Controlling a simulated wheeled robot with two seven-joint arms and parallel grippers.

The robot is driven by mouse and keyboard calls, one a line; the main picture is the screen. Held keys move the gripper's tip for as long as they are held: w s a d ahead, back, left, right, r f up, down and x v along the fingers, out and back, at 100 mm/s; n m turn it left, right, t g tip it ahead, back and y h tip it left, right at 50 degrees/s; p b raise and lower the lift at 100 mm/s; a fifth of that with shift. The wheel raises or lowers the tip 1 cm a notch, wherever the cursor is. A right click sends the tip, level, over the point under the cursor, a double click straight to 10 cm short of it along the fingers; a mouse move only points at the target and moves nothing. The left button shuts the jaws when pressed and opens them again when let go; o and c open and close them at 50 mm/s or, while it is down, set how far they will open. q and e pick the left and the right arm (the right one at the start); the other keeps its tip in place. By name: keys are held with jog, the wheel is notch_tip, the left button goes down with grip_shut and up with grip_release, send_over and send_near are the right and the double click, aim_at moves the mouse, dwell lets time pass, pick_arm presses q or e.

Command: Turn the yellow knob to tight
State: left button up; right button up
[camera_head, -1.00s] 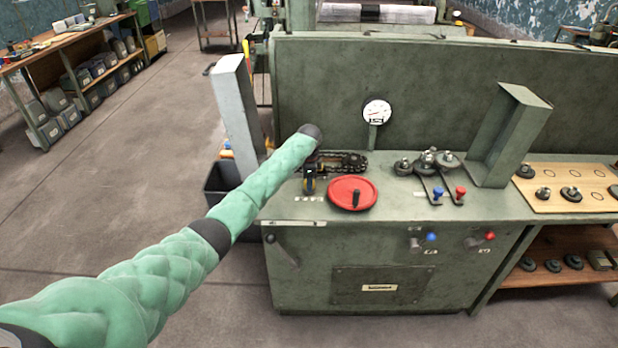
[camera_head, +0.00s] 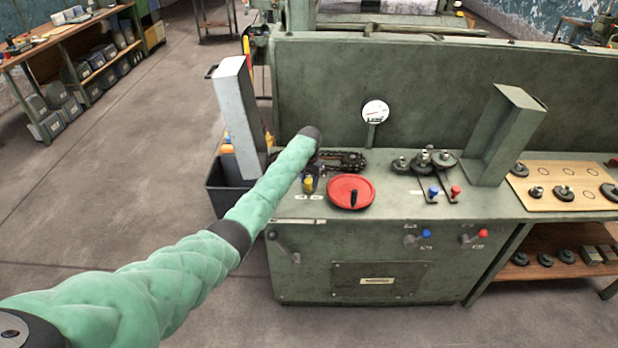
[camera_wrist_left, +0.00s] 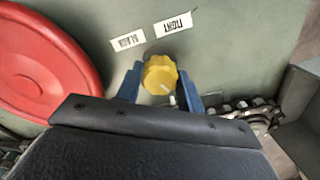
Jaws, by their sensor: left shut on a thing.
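The yellow knob (camera_head: 308,185) is a small ribbed knob on the left part of the green bench top, left of the red handwheel (camera_head: 351,192). In the left wrist view the knob (camera_wrist_left: 160,75) sits between the two blue fingers of my left gripper (camera_wrist_left: 160,70), which is shut on it. A TIGHT label (camera_wrist_left: 174,25) and a SLACK label (camera_wrist_left: 128,40) lie beside the knob, upside down in that view. A small white mark shows by the knob's near edge. In the head view my left arm partly hides the gripper. My right gripper is out of view.
A dark chain (camera_head: 343,160) runs just behind the knob. A dial gauge (camera_head: 375,112) stands behind it. A grey upright post (camera_head: 237,115) is left of my arm. Blue (camera_head: 433,191) and red (camera_head: 455,191) knobs on levers stand to the right.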

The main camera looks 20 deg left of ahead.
pick_arm(q)
jog(key=n, duration=0.2)
jog(key=n+p, duration=0.1)
jog(key=n, duration=0.1)
jog(key=n+p, duration=0.1)
jog(key=n, duration=0.1)
jog(key=shift+w+d+r+n, duration=0.1)
jog(key=shift+r+n, duration=0.15)
jog(key=shift+n, duration=0.05)
jog(key=shift+n+p, duration=0.55)
jog(key=shift+n, duration=1.15)
jog(key=shift+n+p, duration=0.5)
jog(key=shift+n, duration=0.9)
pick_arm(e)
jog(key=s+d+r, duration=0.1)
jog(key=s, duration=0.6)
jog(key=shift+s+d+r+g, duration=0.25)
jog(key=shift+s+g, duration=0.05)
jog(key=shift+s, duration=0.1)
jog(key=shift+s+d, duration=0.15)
